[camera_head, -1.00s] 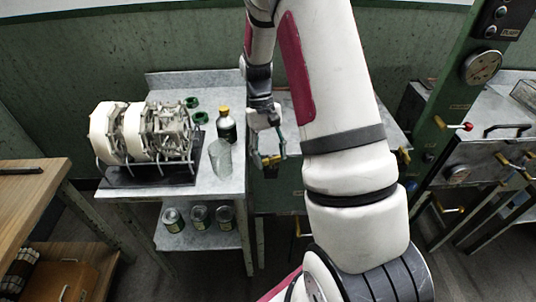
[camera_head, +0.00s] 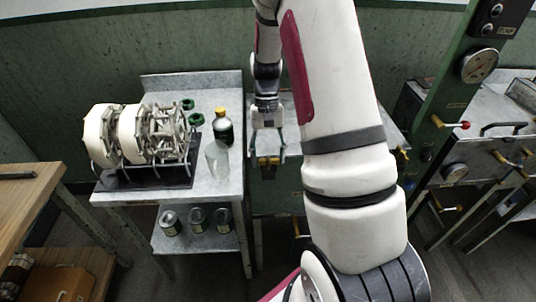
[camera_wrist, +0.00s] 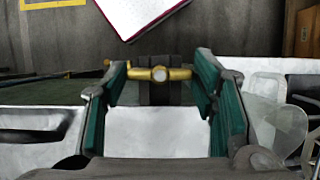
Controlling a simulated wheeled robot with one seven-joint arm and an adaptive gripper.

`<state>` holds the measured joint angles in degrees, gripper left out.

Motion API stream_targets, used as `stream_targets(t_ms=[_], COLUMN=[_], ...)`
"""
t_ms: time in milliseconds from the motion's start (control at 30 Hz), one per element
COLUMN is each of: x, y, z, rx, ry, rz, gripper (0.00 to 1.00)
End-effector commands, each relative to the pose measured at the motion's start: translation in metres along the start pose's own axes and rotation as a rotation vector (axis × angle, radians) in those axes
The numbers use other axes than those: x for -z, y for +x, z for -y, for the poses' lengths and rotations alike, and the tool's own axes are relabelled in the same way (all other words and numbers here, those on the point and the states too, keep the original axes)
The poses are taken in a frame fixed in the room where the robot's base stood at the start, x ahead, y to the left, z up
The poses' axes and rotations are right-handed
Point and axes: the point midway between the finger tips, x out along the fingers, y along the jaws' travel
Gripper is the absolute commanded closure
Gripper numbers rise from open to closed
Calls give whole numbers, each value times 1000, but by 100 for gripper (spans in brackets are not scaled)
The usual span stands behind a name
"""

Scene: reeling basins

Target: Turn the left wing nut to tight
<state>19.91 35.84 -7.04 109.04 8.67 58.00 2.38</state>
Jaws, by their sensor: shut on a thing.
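The left wing nut (camera_wrist: 160,74) is a yellow-gold bar with a pale round hub in the wrist view. It sits on a dark block and spans the space between the green finger pads. My gripper (camera_wrist: 161,76) is shut on the wing nut, one pad at each end of the bar. In the head view my gripper (camera_head: 267,150) points down at the front of the grey basin bench, with the small yellow wing nut (camera_head: 268,161) between its fingertips. My arm hides much of this bench.
A grey table (camera_head: 221,187) at left bears a white reel machine (camera_head: 130,135), a yellow-capped bottle (camera_head: 223,127) and a clear glass (camera_head: 217,158). Several jars stand on its lower shelf. Another yellow fitting (camera_head: 402,155) shows right of my arm. A gauge post (camera_head: 450,95) stands farther right.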

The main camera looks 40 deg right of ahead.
Motion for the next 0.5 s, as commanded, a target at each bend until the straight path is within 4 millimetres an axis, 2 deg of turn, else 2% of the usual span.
stream_targets(t_ms=[133,167,233,500], x=[0,0,0,0], y=[0,0,0,0], z=[0,0,0,0], rx=[1,1,1,0], ry=[3,3,2,1], rz=[0,0,0,0], gripper=[75,45,29,27])
